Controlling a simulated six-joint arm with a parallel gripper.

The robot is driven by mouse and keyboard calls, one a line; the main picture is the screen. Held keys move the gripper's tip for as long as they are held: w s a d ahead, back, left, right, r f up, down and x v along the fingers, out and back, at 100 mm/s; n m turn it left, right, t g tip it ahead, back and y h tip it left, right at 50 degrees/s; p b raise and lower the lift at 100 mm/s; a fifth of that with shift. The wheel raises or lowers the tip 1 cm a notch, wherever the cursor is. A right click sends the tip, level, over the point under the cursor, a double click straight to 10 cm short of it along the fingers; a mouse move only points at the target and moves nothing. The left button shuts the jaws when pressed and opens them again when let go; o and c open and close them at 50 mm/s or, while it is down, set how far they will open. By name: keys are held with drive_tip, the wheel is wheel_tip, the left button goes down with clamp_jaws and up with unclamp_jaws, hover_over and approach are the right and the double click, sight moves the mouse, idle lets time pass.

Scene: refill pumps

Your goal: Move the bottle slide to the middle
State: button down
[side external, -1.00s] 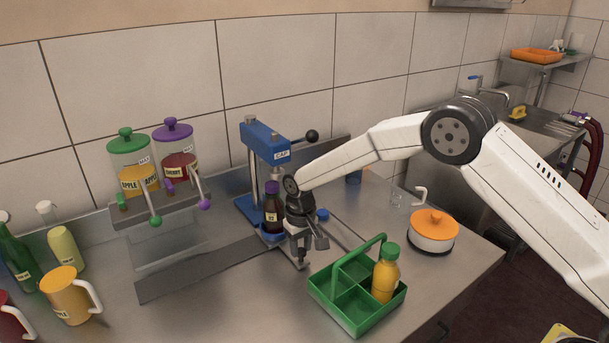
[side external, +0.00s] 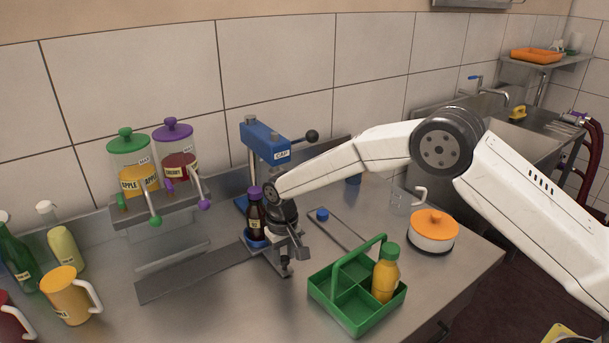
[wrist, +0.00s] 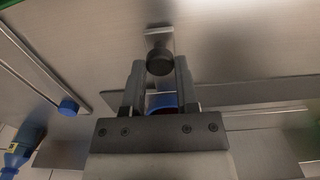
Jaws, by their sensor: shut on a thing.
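The bottle slide is a blue cup (side external: 256,241) on a long grey rail (side external: 190,274). My gripper (side external: 286,266) is at the slide's front right, low over the counter. In the wrist view my gripper (wrist: 160,72) is shut on a dark round knob (wrist: 159,62), which appears to be the slide's handle; the blue cup (wrist: 162,101) shows behind the fingers. My wrist partly hides the handle in the side view.
Green and purple dispensers (side external: 157,160) stand behind the rail's left part. A green carrier (side external: 352,312) with a yellow bottle (side external: 386,273) is at the front right. A thin track with a blue knob (side external: 322,214) and an orange-lidded pot (side external: 433,232) are right. The rail's left part is clear.

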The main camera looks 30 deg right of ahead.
drive_tip(key=shift+a, duration=0.1)
drive_tip(key=shift+a, duration=2.15)
drive_tip(key=shift+c, duration=1.4)
unclamp_jaws()
drive_tip(key=shift+r, duration=0.15)
wheel_tip(320, 180, up, 8)
drive_tip(key=shift+f, duration=0.2)
